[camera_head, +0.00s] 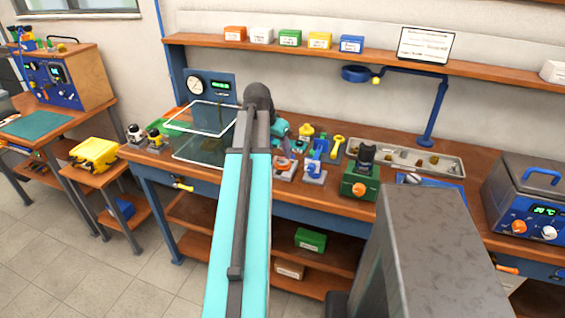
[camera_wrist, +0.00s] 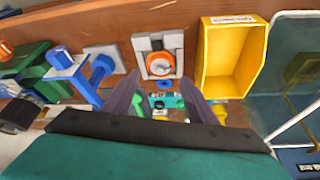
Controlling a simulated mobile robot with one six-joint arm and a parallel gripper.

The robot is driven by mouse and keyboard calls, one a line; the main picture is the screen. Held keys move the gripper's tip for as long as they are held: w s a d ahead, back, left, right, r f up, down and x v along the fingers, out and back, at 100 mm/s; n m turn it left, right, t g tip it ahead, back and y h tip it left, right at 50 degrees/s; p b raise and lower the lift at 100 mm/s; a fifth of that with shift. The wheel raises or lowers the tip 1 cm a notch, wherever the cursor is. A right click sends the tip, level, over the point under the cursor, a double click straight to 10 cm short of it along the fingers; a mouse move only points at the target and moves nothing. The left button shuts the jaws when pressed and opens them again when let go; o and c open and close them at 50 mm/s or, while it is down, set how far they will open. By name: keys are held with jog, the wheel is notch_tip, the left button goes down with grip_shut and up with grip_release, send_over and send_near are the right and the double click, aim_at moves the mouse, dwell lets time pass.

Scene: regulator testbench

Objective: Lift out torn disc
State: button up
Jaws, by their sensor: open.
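My gripper (camera_wrist: 161,84) is open in the wrist view, with two dark fingers apart and nothing held between them. Just past the fingertips is a grey block fixture (camera_wrist: 140,44) holding a round part with an orange rim and a pale centre (camera_wrist: 160,65). A torn disc cannot be told apart in it; any tear is too small to see. A small blue ring (camera_wrist: 165,84) and a teal part (camera_wrist: 158,101) show between the fingers.
In the wrist view, a yellow bin (camera_wrist: 247,55) stands right of the fixture and a blue stand (camera_wrist: 66,73) stands left. In the head view, a green device (camera_head: 360,180) and a long metal tray (camera_head: 447,166) are farther right. A shelf (camera_head: 300,50) runs above the bench.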

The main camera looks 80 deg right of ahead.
aim_at(282, 160)
jog(key=shift+f, duration=0.1)
jog(key=shift+p+x, duration=0.9)
jog(key=shift+x, duration=1.65)
jog(key=shift+d, duration=0.1)
jog(key=c, duration=1.3)
grip_shut()
jog(key=shift+a+f, duration=0.1)
jog(key=shift+a, duration=0.1)
